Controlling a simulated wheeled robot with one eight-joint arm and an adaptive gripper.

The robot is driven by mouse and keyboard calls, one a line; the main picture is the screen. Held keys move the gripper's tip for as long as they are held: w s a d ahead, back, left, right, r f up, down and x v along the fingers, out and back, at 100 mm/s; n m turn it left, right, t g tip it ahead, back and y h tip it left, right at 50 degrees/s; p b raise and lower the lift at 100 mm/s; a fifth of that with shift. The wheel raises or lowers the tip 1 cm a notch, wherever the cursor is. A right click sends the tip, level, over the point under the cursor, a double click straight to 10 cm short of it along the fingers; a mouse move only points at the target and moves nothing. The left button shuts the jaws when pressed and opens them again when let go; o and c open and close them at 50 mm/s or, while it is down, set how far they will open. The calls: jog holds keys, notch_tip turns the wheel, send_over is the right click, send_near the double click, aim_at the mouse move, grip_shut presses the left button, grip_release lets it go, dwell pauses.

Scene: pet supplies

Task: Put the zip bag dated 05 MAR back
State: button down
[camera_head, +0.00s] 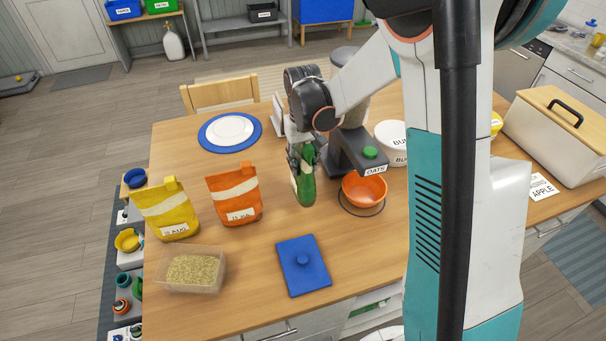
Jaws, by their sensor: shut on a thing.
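My gripper (303,152) points down over the table and is shut on the top of a narrow green bag (306,188), which looks turned nearly edge-on. I cannot tell whether the green bag's bottom touches the table, and no date on it is readable. To its left stand an orange bag (233,183) and a yellow bag (167,207), both upright with a pale band and a small date label. The date labels are too small to read surely.
A clear tub of grain (195,272) and a blue lid (303,262) lie at the front of the table (240,305). An orange bowl (364,188) and a dark OATS dispenser (352,152) stand close right of the green bag. A plate (230,130) is behind.

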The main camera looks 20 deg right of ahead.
jog(key=shift+f, duration=2.35)
jog(key=shift+b, duration=0.3)
jog(key=shift+f, duration=0.2)
jog(key=c, duration=1)
grip_release()
jog(key=shift+c, duration=0.2)
jog(key=shift+r, duration=0.1)
